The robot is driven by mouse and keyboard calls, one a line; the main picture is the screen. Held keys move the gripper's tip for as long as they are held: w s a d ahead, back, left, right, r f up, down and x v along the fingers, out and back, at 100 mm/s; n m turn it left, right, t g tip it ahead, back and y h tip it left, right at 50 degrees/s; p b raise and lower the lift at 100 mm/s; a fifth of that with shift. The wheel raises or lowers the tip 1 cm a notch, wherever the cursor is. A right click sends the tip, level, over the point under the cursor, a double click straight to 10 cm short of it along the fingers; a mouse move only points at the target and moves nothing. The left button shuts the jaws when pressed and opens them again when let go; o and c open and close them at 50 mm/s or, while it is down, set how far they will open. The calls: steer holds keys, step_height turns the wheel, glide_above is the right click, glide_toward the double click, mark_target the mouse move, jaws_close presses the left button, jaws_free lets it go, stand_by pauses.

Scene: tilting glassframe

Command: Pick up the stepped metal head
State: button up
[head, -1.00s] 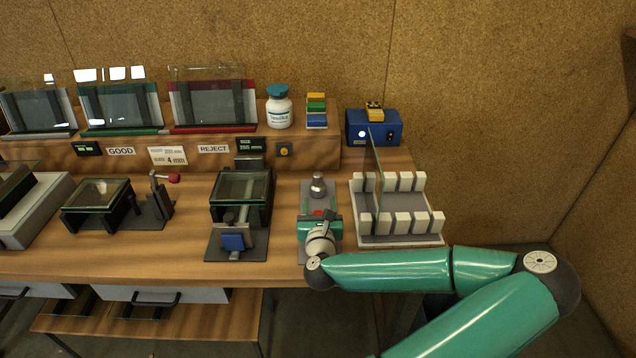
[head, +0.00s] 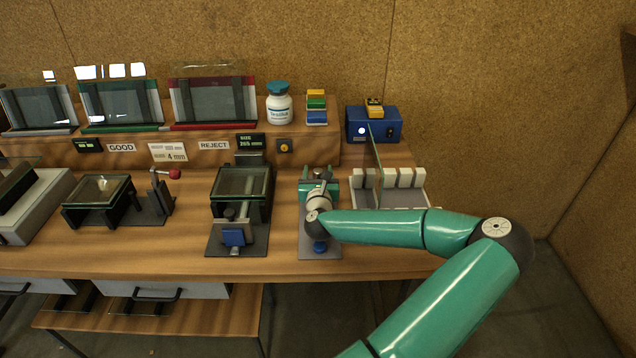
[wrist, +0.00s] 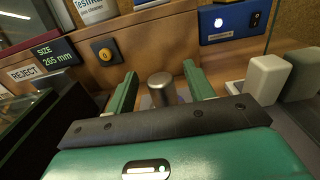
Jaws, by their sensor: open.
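The stepped metal head (wrist: 161,88) is a grey cylinder with a rounded top, standing upright in the wrist view. It is between the two green fingers of my gripper (wrist: 158,92), with a visible gap on both sides. The fingers are open and do not appear to touch it. In the head view my gripper (head: 319,180) is over the back part of a narrow grey tray (head: 307,240), and my wrist largely hides the head there. The lower part of the head is hidden by the gripper body in the wrist view.
A blue piece (head: 320,247) sits at the tray's front. Right of it is a rack with white blocks (head: 405,178) and an upright glass pane (head: 376,160). Left is a clamp fixture (head: 240,185). Behind are the shelf with a yellow button (head: 285,146) and a blue box (head: 385,127).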

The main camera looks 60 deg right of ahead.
steer(key=shift+w+d, duration=0.25)
steer(key=shift+d, duration=0.25)
steer(key=c, duration=1.1)
jaws_close()
steer(key=shift+r, duration=0.15)
